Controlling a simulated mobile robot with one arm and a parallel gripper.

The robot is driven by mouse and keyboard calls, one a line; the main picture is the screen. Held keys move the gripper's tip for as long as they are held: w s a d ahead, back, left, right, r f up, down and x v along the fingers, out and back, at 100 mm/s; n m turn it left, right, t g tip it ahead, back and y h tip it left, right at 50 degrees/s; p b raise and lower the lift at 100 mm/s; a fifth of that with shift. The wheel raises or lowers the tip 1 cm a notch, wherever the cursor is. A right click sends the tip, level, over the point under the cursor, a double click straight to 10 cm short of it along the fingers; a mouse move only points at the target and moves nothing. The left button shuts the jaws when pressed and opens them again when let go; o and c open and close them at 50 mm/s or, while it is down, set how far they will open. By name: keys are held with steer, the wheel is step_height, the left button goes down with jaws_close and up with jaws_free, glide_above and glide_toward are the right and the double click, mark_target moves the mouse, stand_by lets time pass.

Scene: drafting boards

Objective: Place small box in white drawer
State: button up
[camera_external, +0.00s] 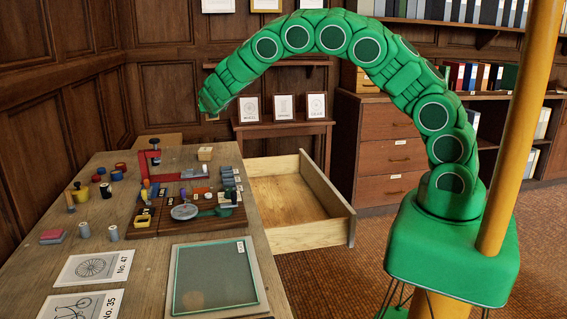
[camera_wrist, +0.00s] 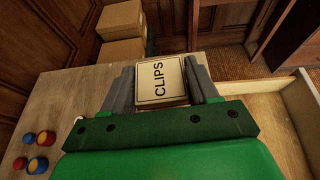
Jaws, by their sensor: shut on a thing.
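My gripper (camera_wrist: 163,74) is shut on a small cream box (camera_wrist: 161,84) marked "CLIPS", with a grey finger on each side of it. In the external view my gripper (camera_external: 207,104) hangs high above the far end of the table. A small tan patch shows just under it, too small to tell clearly. The drawer (camera_external: 322,234) is pale wood, pulled out at the table's right side, and its inside looks empty. It lies to the right of and below my gripper. Its edge also shows at the right of the wrist view (camera_wrist: 303,106).
Brown drawers (camera_external: 390,158) stand behind the open drawer. Air above the drawer looks clear.

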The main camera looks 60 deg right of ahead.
steer(key=s+d+m+g+h, duration=0.15)
steer(key=s+d, duration=0.25)
steer(key=s, duration=0.6)
steer(key=s+d+m+g+h, duration=0.1)
steer(key=s+d+m+g, duration=0.15)
steer(key=s, duration=0.65)
steer(key=s+d+m+g+h, duration=0.1)
steer(key=s+d, duration=0.3)
steer(key=s, duration=0.6)
steer(key=f, duration=3.2)
steer(key=shift+w, duration=0.25)
steer(key=shift+f, duration=0.15)
steer(key=o, duration=1.1)
steer(key=shift+a+r, duration=0.1)
steer(key=shift+r, duration=0.1)
steer(key=shift+v, duration=5.95)
